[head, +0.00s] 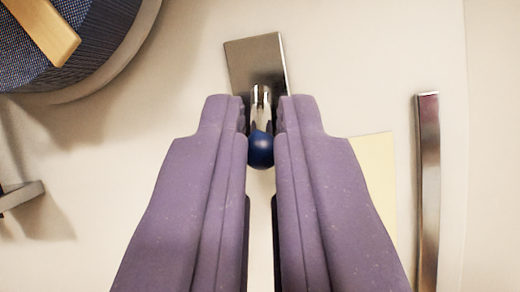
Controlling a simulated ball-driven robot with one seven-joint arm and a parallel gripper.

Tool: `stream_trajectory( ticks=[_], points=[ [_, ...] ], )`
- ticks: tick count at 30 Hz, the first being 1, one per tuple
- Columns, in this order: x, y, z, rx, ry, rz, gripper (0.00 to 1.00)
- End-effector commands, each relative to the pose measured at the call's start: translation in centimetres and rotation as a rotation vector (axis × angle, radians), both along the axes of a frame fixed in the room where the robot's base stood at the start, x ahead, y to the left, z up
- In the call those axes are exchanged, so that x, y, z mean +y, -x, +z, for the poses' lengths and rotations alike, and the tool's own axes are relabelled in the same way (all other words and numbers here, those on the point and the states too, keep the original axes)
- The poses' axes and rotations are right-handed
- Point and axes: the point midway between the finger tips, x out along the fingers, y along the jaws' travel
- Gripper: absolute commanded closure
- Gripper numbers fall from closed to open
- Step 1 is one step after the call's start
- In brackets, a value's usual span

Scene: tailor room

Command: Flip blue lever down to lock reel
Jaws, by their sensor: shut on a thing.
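The blue lever shows as a round dark blue knob (261,150) on a short shiny metal stem (261,97). The stem rises to a rectangular metal plate (256,56) on the pale surface. My gripper (262,125) has its two purple fingers on either side of the knob and stem, shut on the lever. The fingers hide part of the knob's sides and the lower part of the plate. A reel (90,60) with dark blue woven winding is at the upper left, cut off by the picture edge.
A wooden bar (42,30) lies across the reel. A long metal bar (428,190) runs up the right side. A pale yellow sheet (378,165) lies partly behind my right finger. A grey metal piece (20,195) juts in at the left edge.

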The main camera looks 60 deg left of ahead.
Motion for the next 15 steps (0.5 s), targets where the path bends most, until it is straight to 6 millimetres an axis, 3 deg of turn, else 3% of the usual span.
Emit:
stream_trajectory(
  ticks=[2,3,6,15],
  points=[
    [-0.04,-0.05,-0.09,0.001,0.001,-0.001,1.0],
    [-0.03,-0.05,-0.1,0.002,0.002,-0.001,0.84],
    [-0.03,-0.05,-0.09,0.001,0.001,-0.001,0.66],
    [-0.19,0.12,-0.13,0.002,0.002,-0.001,0.66]
  ],
)
